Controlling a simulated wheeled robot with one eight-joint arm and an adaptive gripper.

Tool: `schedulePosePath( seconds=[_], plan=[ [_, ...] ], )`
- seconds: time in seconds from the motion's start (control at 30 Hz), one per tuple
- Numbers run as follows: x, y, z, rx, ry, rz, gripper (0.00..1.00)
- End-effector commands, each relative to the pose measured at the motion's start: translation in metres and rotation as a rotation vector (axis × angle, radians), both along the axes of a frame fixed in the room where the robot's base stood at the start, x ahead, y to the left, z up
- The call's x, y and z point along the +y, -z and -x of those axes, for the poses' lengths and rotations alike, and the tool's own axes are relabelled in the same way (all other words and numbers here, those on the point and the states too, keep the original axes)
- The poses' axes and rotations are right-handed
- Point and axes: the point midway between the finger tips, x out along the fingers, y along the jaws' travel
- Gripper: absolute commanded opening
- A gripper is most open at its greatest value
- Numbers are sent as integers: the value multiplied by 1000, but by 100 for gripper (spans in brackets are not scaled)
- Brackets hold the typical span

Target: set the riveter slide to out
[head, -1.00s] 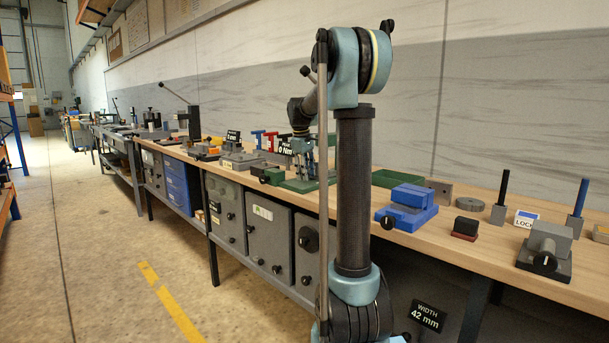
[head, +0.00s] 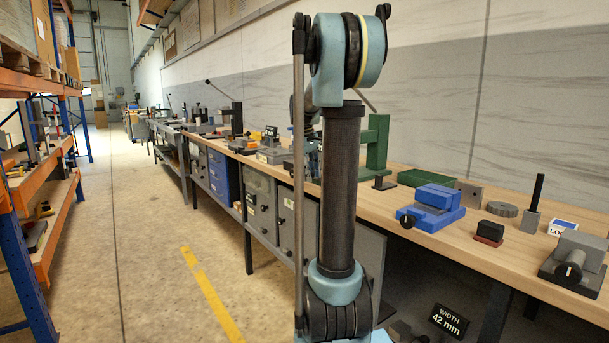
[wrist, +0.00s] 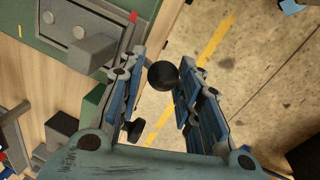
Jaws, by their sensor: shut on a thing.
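The green upright machine (head: 377,145), which looks like the riveter, stands on the bench just right of my arm in the head view. In the wrist view, green and grey parts (wrist: 95,48) lie at the upper left, beside the left finger. A round black knob (wrist: 162,76) sits between the two blue-padded fingers of my gripper (wrist: 163,68), which is shut on it. What the knob joins to is hidden. In the head view my arm covers most of the gripper. The slide's position cannot be read.
A blue vise-like block (head: 432,205), a black-and-red block (head: 489,232) and a grey clamp (head: 575,262) stand on the wooden bench (head: 455,238). Orange-and-blue shelving (head: 60,190) stands at the left. The floor (head: 150,250) between is clear.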

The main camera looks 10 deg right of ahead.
Motion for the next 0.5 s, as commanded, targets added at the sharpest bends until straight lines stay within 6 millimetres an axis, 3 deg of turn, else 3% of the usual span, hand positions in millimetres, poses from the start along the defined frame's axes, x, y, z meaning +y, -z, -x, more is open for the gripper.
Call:
schedulePosePath(
  seconds=[0.33, 0.37, 0.4, 0.5],
  plan=[
    [7, 4, 6, 10, -2, -10, 0],
    [7, 4, 6, 10, -2, -10, 38],
    [7, 4, 6, 10, -2, -10, 47],
    [5, 3, 5, 8, 0, -10, 47]
  ],
)
